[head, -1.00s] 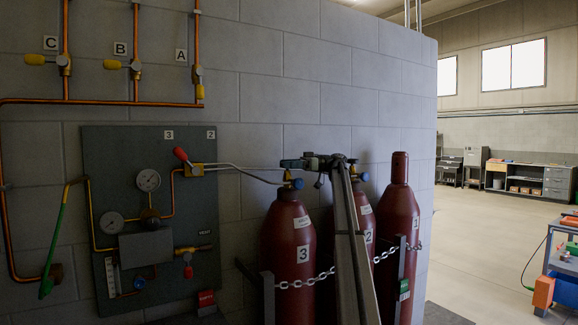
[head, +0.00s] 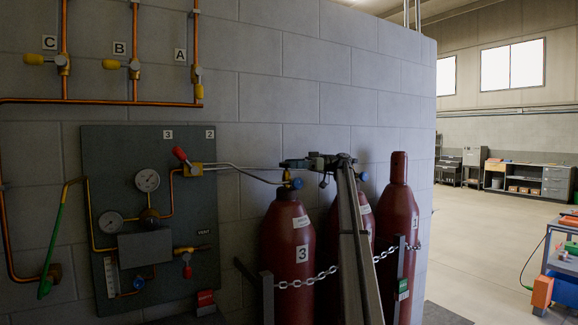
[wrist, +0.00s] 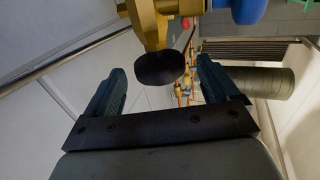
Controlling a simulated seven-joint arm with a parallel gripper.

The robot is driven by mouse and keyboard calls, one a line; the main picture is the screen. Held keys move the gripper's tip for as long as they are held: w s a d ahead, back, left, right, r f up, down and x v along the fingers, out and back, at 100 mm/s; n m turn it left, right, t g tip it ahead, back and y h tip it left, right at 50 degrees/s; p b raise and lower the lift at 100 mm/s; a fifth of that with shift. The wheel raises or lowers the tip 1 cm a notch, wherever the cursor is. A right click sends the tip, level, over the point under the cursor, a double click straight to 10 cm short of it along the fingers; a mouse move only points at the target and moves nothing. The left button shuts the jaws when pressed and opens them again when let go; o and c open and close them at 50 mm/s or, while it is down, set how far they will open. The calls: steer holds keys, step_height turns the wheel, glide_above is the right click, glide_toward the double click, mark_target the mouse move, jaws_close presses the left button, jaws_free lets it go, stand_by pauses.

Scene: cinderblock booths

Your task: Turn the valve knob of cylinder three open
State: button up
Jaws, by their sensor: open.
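Cylinder three (head: 285,235) is a dark red bottle with a "3" label, the leftmost of the three cylinders. Its brass valve (head: 287,177) carries a blue part (head: 296,183) on the right. My gripper (head: 289,163) is level at the top of this valve. In the wrist view, my gripper (wrist: 160,75) is open, and a round black valve knob (wrist: 160,68) shows between its two fingers, with a gap on each side. The knob sits on a brass body (wrist: 150,20), with a blue part (wrist: 250,10) beside it. Depth between knob and fingertips is hard to judge.
Cylinders two (head: 364,215) and one (head: 398,215) stand to the right, behind a chain (head: 295,283). A grey pipe (head: 235,167) runs to the wall panel (head: 110,150) with gauges and a red-handled valve (head: 182,157). Open floor lies at the right.

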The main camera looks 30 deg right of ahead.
steer(key=shift+v, duration=2.45)
glide_toward(285, 164)
steer(key=s+a+r, duration=0.1)
steer(key=s+a, duration=0.1)
steer(key=s, duration=0.1)
steer(key=s+a+f+m+t+h, duration=0.1)
steer(key=s+a+m+t+h, duration=0.3)
steer(key=s, duration=0.3)
steer(key=w+d+m+t+h, duration=0.4)
steer(key=m+t+h, duration=0.1)
steer(key=t, duration=0.1)
steer(key=x, duration=1.3)
steer(key=shift+w+d+f, duration=0.1)
steer(key=shift+w+f, duration=0.15)
steer(key=shift+c, duration=0.3)
steer(key=c, duration=0.9)
